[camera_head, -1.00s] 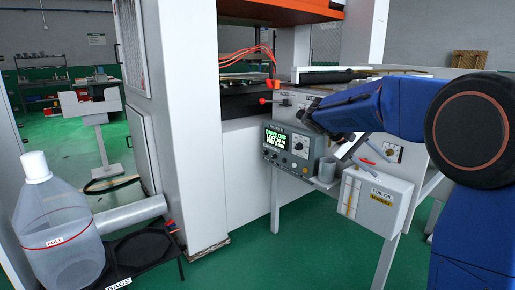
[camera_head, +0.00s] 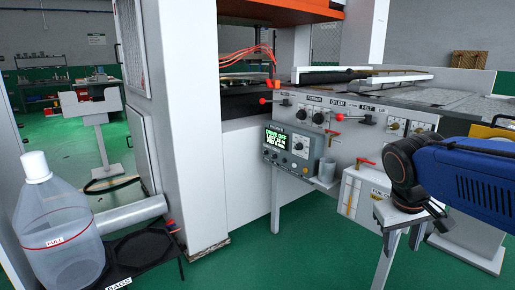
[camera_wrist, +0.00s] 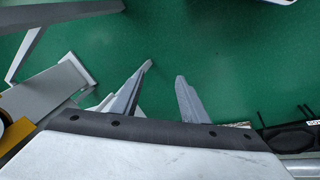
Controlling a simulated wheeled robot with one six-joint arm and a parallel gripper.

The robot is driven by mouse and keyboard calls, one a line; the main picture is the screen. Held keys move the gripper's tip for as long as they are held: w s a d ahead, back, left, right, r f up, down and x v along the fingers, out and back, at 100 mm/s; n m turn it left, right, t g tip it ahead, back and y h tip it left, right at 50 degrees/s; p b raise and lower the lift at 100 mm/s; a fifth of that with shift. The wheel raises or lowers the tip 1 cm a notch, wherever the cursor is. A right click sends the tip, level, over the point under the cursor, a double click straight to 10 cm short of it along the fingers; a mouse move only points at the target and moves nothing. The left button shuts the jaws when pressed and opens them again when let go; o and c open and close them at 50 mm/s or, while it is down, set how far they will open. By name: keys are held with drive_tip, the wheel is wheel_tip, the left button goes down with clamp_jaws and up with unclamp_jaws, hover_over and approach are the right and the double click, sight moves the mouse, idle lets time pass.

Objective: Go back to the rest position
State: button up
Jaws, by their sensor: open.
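My gripper (camera_wrist: 164,72) is open in the wrist view, with its two grey fingers apart and nothing between them. Green floor shows beyond the fingertips. In the head view my blue arm reaches in from the right edge, and my gripper hangs low at its dark wrist, in front of the machine's right part. The white oil box (camera_head: 352,196) on the machine front is partly covered by my wrist and gripper.
The machine's control panel (camera_head: 350,120) with knobs and red levers is at centre right. A display box (camera_head: 291,146) is lit green. A translucent jug (camera_head: 55,225) stands on a black tray (camera_head: 140,252) at lower left. Green floor (camera_head: 255,260) is clear in the lower middle.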

drive_tip(key=s+a+f+t+y, duration=0.2)
drive_tip(key=s+f, duration=0.4)
drive_tip(key=s, duration=0.3)
drive_tip(key=a+y, duration=0.1)
drive_tip(key=a, duration=0.1)
drive_tip(key=shift+s+a+f, duration=0.2)
drive_tip(key=shift+a+f, duration=0.05)
drive_tip(key=shift+a, duration=0.15)
